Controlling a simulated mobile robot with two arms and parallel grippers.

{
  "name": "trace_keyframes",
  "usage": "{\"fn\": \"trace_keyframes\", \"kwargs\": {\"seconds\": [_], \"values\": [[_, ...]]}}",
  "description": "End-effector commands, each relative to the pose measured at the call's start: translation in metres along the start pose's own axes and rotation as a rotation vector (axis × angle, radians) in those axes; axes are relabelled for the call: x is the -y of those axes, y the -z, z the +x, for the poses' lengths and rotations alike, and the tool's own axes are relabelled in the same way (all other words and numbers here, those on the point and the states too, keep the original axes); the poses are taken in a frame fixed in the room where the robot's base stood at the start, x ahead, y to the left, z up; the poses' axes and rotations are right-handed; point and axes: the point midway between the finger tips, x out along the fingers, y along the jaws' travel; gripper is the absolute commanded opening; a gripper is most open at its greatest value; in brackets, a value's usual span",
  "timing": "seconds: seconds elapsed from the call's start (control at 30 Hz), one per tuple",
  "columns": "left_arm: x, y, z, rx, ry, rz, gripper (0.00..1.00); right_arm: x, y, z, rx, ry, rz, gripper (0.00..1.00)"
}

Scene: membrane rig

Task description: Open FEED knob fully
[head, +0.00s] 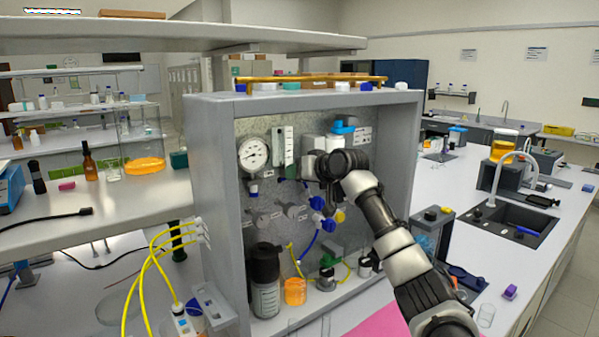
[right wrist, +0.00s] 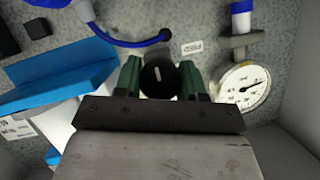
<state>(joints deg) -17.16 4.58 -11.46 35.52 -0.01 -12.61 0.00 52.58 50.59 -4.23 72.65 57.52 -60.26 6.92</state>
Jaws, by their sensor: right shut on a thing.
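My right gripper (right wrist: 160,80) is shut on a round black knob (right wrist: 158,76) on the grey speckled panel (right wrist: 195,20); the knob has a white pointer mark on its face. Its green fingers stand on either side of the knob. A small white label (right wrist: 193,47) sits beside the knob, too small to read surely. In the head view my right gripper (head: 303,172) reaches into the grey rig cabinet (head: 214,190), below the green-marked flow tube (head: 283,148), and the knob is hidden there. My left gripper is not in view.
A round pressure gauge (head: 254,153) is left of my gripper and also shows in the right wrist view (right wrist: 245,88). Blue valves (head: 318,202) and tubing are below. A dark-capped bottle (head: 265,280) and an orange beaker (head: 295,291) stand on the cabinet floor.

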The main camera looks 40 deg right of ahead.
Motion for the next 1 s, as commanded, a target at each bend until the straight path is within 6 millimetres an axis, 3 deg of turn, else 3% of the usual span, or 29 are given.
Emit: {"fn": "trace_keyframes", "kwargs": {"seconds": [0.53, 0.57, 0.7, 1.0], "values": [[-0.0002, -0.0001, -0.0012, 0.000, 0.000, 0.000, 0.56, -0.0002, -0.0020, 0.0010, 0.005, -0.011, -0.026, 0.16], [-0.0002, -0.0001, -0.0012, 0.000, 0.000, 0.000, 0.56, -0.0002, -0.0020, 0.0010, 0.005, -0.011, -0.026, 0.42], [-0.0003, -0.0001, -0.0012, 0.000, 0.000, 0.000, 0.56, -0.0001, -0.0016, 0.0008, 0.004, -0.011, -0.025, 0.63], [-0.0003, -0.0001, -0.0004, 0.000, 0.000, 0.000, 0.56, -0.0002, -0.0008, -0.0007, 0.001, -0.010, -0.024, 0.65]]}}
